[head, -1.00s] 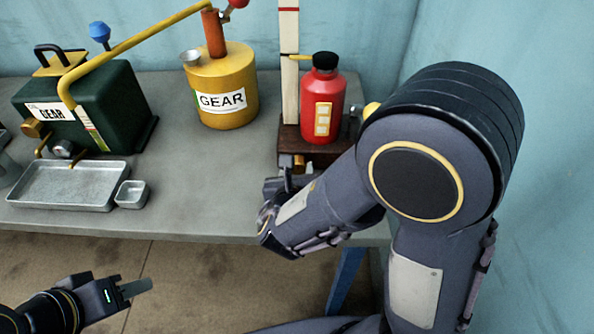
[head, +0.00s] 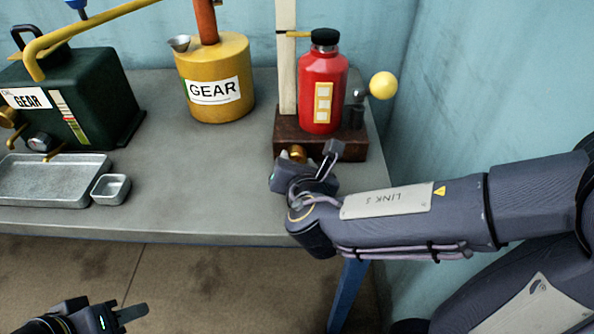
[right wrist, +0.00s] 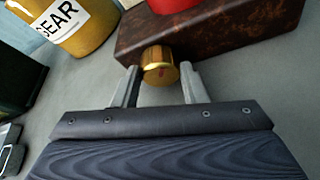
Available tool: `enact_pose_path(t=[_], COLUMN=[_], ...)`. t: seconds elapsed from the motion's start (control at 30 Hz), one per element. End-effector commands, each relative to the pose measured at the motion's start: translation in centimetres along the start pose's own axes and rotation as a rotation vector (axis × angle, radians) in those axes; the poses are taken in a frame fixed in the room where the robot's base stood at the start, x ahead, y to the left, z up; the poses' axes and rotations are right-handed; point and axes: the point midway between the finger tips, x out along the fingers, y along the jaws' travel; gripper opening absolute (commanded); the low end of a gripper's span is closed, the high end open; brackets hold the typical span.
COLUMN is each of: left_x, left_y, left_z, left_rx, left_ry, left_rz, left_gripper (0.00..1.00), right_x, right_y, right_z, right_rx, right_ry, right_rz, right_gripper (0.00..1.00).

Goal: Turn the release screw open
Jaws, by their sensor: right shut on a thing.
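The release screw is a round brass knob (head: 297,153) on the front face of a dark brown base block (head: 350,150). In the right wrist view the brass knob (right wrist: 157,55) shows a small red mark on its face. My right gripper (right wrist: 160,76) has one finger on each side of the knob and is shut on it; in the head view the wrist partly hides the gripper (head: 296,166). A red bottle-shaped body (head: 315,90) with a black cap stands on the block. My left gripper (head: 132,312) is low at the left, away from the table; its finger gap is unclear.
A yellow GEAR can (head: 215,105) with a funnel stands left of the block. A green GEAR tank (head: 85,100), a metal tray (head: 50,200) and a small dish (head: 111,188) are further left. A yellow ball (head: 383,85) shows right of the red body. The table middle is clear.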

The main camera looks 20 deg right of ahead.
Motion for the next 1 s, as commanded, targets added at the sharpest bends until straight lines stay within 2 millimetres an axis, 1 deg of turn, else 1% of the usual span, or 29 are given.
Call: enact_pose_path(t=[0.03,0.1,0.57,0.6,0.73,1.0], left_x=[0.38,0.51,0.55,0.55,0.55,0.55], left_y=[-0.18,-0.23,-0.25,-0.25,-0.25,-0.25], left_z=[0.19,0.25,0.27,0.27,0.27,0.28], left_rx=[0.000,0.000,0.000,0.000,0.000,0.000], left_ry=[0.000,0.000,0.000,0.000,0.000,0.000], left_rz=[0.000,0.000,0.000,0.000,0.000,0.000], left_gripper=[0.36,0.36,0.36,0.36,0.36,0.36], right_x=[0.07,0.03,-0.02,-0.02,-0.01,0.00], right_y=[-0.13,-0.10,-0.04,-0.03,-0.03,-0.03], right_z=[-0.16,-0.10,-0.04,-0.04,-0.04,-0.03], right_rx=[0.014,0.025,0.034,0.034,0.034,0.033], right_ry=[0.000,0.000,0.002,0.002,0.002,0.002], right_rz=[0.004,0.009,0.013,0.013,0.013,0.013], right_gripper=[0.16,0.16,0.16,0.44,0.61,0.61])
